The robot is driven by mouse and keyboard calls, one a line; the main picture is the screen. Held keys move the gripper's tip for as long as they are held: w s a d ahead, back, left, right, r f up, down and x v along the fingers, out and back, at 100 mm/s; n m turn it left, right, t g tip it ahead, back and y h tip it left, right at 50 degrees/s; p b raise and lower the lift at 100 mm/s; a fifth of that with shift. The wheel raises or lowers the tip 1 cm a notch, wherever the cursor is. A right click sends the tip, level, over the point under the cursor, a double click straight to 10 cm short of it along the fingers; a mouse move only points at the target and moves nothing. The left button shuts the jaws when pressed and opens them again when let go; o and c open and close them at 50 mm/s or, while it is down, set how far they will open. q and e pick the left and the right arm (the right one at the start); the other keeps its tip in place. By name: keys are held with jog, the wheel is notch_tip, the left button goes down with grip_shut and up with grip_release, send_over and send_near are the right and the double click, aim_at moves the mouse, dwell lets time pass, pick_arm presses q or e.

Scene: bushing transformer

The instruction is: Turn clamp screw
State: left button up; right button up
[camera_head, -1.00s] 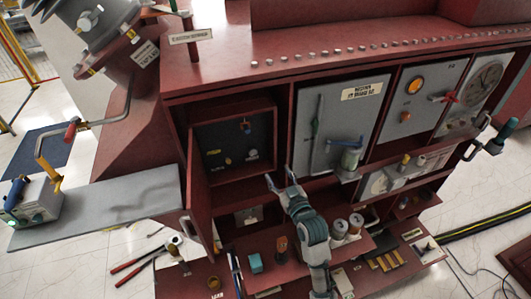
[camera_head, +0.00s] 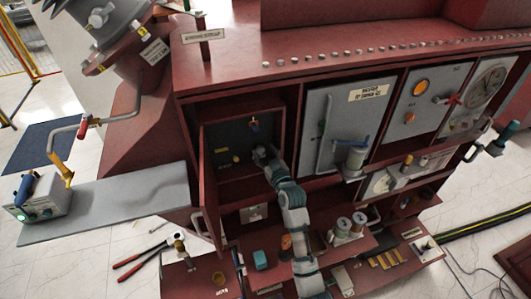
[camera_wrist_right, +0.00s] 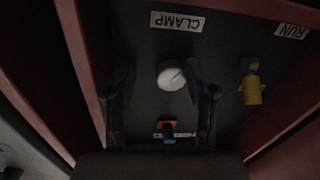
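The clamp screw (camera_wrist_right: 171,77) is a round, pale slotted knob by the CLAMP label (camera_wrist_right: 178,22) on a dark panel in the right wrist view. My right gripper (camera_wrist_right: 164,88) is open, with one dark finger on each side of the knob and visible gaps between. I cannot tell how deep the fingertips reach. In the head view my right gripper (camera_head: 262,154) is inside the open compartment (camera_head: 240,188) and hides the knob. My left gripper is not in view.
A yellow knob (camera_wrist_right: 252,90) by the RUN label and an orange-and-blue switch (camera_wrist_right: 168,130) sit close to the clamp screw. Red compartment walls (camera_wrist_right: 78,60) flank the panel. The open cabinet door (camera_head: 210,190) stands left of my arm.

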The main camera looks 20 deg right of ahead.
jog(key=shift+a+r, duration=0.2)
jog(key=shift+a, duration=0.75)
grip_shut()
jog(key=m+p, duration=0.1)
jog(key=d+m+p, duration=0.1)
jog(key=m, duration=0.1)
jog(key=shift+r+m+p, duration=0.15)
jog(key=shift+m+p, duration=0.15)
jog(key=shift+p, duration=0.1)
jog(key=shift+m, duration=0.4)
jog(key=shift+a, duration=0.25)
jog(key=shift+o, duration=2.2)
grip_release()
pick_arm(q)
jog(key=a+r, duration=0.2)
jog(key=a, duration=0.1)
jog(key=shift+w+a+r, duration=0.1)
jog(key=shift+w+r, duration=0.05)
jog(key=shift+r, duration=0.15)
pick_arm(e)
jog(key=shift+f, duration=0.2)
